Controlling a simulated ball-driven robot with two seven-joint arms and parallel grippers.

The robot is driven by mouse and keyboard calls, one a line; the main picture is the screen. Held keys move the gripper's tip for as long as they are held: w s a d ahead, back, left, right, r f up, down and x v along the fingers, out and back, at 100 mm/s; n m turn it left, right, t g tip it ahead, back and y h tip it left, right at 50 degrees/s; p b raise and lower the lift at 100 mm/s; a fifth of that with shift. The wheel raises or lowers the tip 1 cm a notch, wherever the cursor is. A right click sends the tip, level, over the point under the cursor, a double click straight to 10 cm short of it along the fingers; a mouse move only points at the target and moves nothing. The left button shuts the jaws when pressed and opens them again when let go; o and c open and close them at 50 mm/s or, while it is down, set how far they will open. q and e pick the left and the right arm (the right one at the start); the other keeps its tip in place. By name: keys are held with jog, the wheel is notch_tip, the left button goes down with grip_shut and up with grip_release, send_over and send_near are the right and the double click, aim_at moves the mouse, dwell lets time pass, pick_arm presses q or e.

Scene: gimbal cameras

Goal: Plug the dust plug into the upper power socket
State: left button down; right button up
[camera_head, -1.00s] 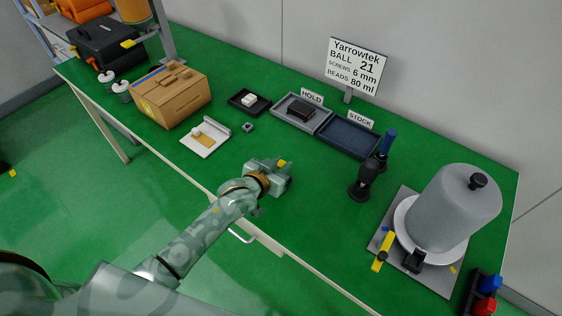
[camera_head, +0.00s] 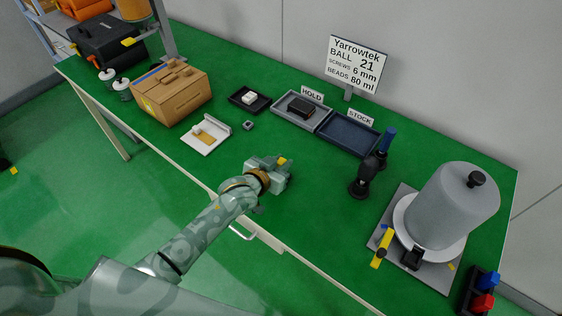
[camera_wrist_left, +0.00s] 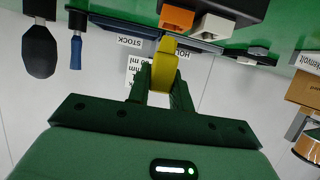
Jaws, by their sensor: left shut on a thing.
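My left gripper (camera_head: 284,170) is above the green bench, near its front edge. It is shut on a small yellow plug, which I take as the dust plug (camera_wrist_left: 164,62); its yellow top also shows in the head view (camera_head: 282,162). In the wrist view the plug sticks out beyond the fingers, with its tip close in the picture to an orange socket-like block (camera_wrist_left: 177,18) and a grey one (camera_wrist_left: 213,27) on a black box (camera_wrist_left: 240,8). I cannot tell which is the upper power socket, or whether anything touches. My right gripper is out of view.
The HOLD tray (camera_head: 322,125) holds a black box (camera_head: 302,107); the STOCK tray (camera_head: 350,137) is empty. A black blower (camera_head: 362,184) and a grey dome on a plate (camera_head: 442,210) stand to the right. A cardboard box (camera_head: 172,95) is left.

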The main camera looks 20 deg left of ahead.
pick_arm(q)
jog(key=shift+p, duration=0.55)
dwell(0.7)
jog(key=shift+s+f+b, duration=0.1)
jog(key=shift+f+b, duration=0.8)
jog(key=shift+f, duration=0.45)
jog(key=c, duration=1.2)
grip_release()
jog(key=shift+o, duration=0.2)
jog(key=shift+s+a+r, duration=0.1)
jog(key=shift+s+r, duration=0.1)
jog(key=shift+s, duration=0.1)
jog(key=p+v, duration=0.4)
jog(key=v, duration=1.1)
jog(key=shift+s+p, duration=0.25)
jog(key=shift+p, duration=0.05)
